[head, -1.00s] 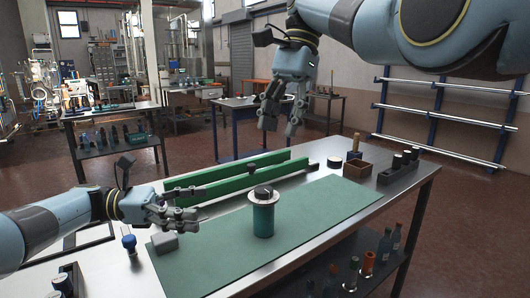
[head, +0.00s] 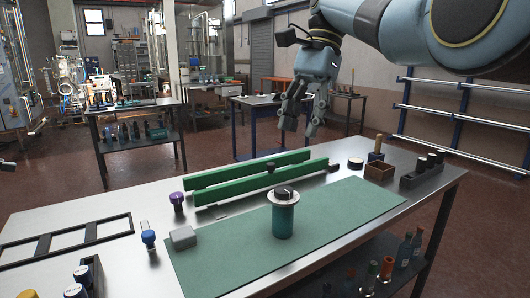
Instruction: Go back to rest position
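My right gripper (head: 303,112) hangs from the arm at the upper right, above the far side of the table. Its fingers are spread apart with nothing between them. Of my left arm only a tiny dark tip (head: 7,164) shows at the left edge, too little to read the gripper. A teal cylinder (head: 282,222) with a pale flange and dark cap stands upright on the green mat (head: 230,262), apart from both grippers.
Two green rails (head: 250,175) lie behind the mat. A grey block (head: 183,238), a blue-topped tool (head: 149,238) and a purple-capped piece (head: 177,200) stand left. A black frame (head: 66,240) lies far left. A wooden box (head: 379,172) and dark rack (head: 422,176) stand right.

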